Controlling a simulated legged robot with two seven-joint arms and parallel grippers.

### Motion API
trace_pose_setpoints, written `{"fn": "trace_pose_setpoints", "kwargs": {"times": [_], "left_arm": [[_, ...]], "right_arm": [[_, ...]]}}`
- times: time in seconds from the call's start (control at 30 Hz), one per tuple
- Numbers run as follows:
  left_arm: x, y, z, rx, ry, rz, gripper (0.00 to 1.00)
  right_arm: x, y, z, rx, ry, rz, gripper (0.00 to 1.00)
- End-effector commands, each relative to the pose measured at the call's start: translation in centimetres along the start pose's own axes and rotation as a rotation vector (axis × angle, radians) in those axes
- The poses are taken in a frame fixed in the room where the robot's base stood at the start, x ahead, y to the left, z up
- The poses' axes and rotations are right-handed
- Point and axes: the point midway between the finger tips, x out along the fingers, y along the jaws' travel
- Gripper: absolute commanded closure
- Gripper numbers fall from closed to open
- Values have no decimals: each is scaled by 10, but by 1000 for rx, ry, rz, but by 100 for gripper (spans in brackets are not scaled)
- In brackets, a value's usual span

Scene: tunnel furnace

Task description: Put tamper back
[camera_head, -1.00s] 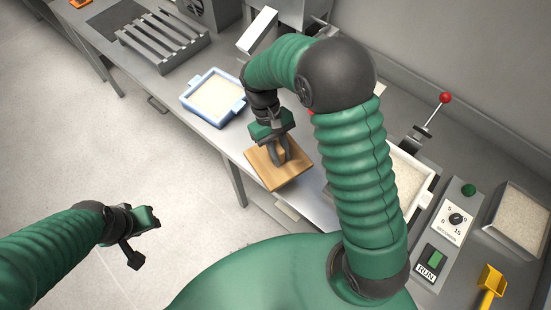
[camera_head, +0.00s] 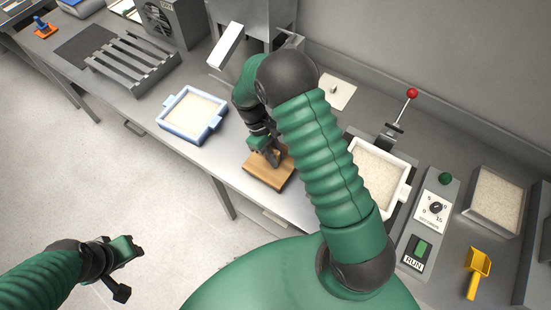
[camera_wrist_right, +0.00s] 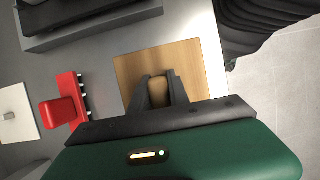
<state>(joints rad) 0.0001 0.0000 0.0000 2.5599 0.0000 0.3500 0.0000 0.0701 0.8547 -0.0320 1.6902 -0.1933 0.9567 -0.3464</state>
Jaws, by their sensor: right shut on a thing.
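The tamper is a square wooden plate (camera_head: 262,176) with a wooden handle on top. My right gripper (camera_head: 273,158) is shut on that handle, from above. The right wrist view shows the plate (camera_wrist_right: 195,62) and the handle between my two dark fingers (camera_wrist_right: 158,92). The plate is at the front part of the steel bench, right of the blue tray. I cannot tell whether it touches the bench top. My left gripper (camera_head: 125,270) is over the floor at lower left, far from the bench, and its jaw opening is unclear.
A blue tray (camera_head: 163,130) of pale granules stands left of the tamper. A white tray (camera_head: 404,190) stands right of my arm, by a red-knobbed lever (camera_head: 412,93). A control panel (camera_head: 431,215) and yellow scoop (camera_head: 474,275) are at right. The wrist view shows a red part (camera_wrist_right: 58,113).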

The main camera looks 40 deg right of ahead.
Motion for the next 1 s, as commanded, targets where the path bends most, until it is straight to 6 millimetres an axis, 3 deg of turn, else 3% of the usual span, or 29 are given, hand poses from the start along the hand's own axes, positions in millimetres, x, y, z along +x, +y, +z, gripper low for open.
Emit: {"fn": "trace_pose_setpoints", "kwargs": {"times": [0.2, 0.5, 0.53, 0.67, 1.0], "left_arm": [[-10, 0, -2, 0, 0, 0, 64], [-7, 0, -2, 0, 0, 0, 64], [-8, 0, -2, 0, 0, 0, 64], [-8, 0, -2, 0, 0, 0, 64], [-9, 0, -2, 0, 0, 0, 64]], "right_arm": [[28, 1, -12, -1, -3, -2, 100], [34, 0, -14, 0, -1, -1, 100], [33, 0, -14, 0, -1, -1, 74], [33, 0, -14, -1, -1, -1, 57], [30, 0, -14, 0, 0, 0, 56]]}}
